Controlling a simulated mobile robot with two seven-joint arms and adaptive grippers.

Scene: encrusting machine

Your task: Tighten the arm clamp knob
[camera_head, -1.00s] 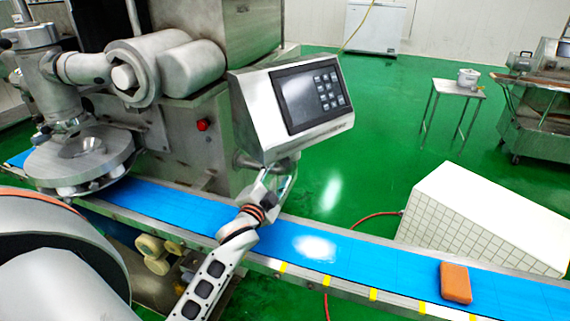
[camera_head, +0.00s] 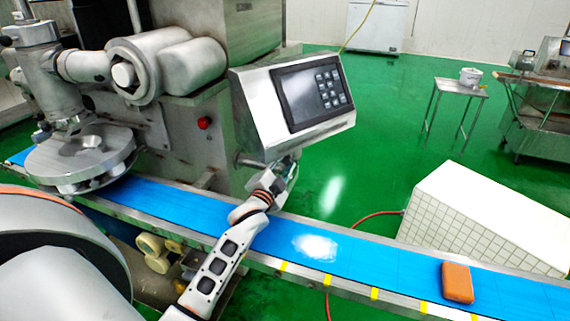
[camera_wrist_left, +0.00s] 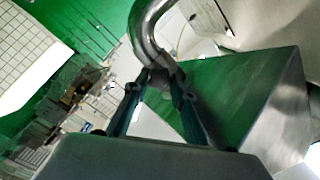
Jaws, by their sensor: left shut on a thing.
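My left gripper (camera_head: 286,172) is under the control panel (camera_head: 296,105), on the far side of the blue conveyor, and its arm reaches up from the bottom left. In the left wrist view, the fingers of the left gripper (camera_wrist_left: 161,78) come together at the lower end of a curved shiny metal bar (camera_wrist_left: 147,27) and are shut on it. The panel's metal housing (camera_wrist_left: 255,90) is close beside the fingers at right. I cannot make out a separate clamp knob; the grasp is partly hidden under the panel in the head view. My right gripper is not in view.
The blue conveyor belt (camera_head: 390,262) runs across below the arm, with an orange block (camera_head: 457,282) at right. The steel machine body (camera_head: 185,125) stands behind, with a red button (camera_head: 204,122). A white tiled block (camera_head: 480,215) is beyond the belt.

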